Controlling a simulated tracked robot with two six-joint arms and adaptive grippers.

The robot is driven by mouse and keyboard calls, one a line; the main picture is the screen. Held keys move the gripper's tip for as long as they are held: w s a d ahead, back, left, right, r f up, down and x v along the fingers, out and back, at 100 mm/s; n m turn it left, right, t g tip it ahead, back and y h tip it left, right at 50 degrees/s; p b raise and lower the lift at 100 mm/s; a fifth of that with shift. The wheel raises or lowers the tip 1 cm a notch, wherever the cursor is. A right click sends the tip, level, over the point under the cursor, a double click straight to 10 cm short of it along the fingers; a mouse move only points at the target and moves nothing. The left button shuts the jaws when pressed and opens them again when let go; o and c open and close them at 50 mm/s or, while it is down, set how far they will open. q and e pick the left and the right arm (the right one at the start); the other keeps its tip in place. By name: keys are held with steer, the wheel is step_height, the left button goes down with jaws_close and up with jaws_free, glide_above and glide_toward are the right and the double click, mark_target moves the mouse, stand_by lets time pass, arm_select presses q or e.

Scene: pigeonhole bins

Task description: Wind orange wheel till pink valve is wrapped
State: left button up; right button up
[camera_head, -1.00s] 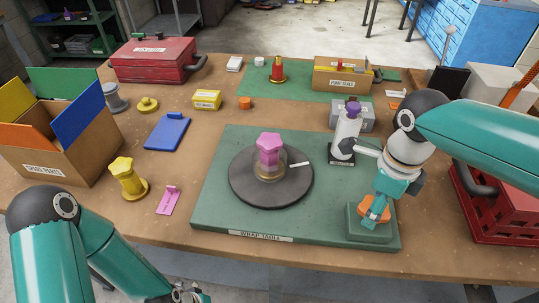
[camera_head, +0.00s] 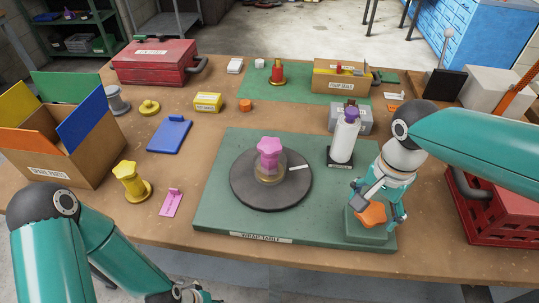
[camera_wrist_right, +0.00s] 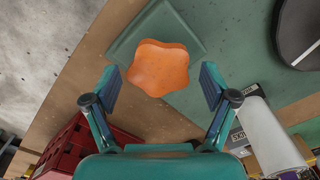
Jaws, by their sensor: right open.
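The pink valve (camera_head: 269,149) stands upright at the middle of the dark round turntable (camera_head: 244,192) on the green wrap table (camera_head: 222,218). Its lower part looks yellowish-brown; I cannot tell how much film covers it. The orange wheel (camera_head: 372,214) sits on a green block at the wrap table's front right. My right gripper (camera_head: 382,207) is open over the wheel, a finger to each side. In the right wrist view, the wheel (camera_wrist_right: 158,68) lies ahead of the open fingers, apart from them. My left gripper (camera_head: 190,292) is low at the bottom edge, mostly hidden.
A white roll with a purple top (camera_head: 345,138) stands behind the wheel, close to my right arm. A red crate (camera_head: 492,208) is at the right. A yellow valve (camera_head: 131,181), a pink part (camera_head: 171,203) and an open box (camera_head: 60,158) are at the left.

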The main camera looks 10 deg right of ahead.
steer(key=n+p, duration=0.1)
steer(key=n, duration=0.5)
steer(key=shift+r, duration=0.1)
steer(key=shift+n, duration=0.7)
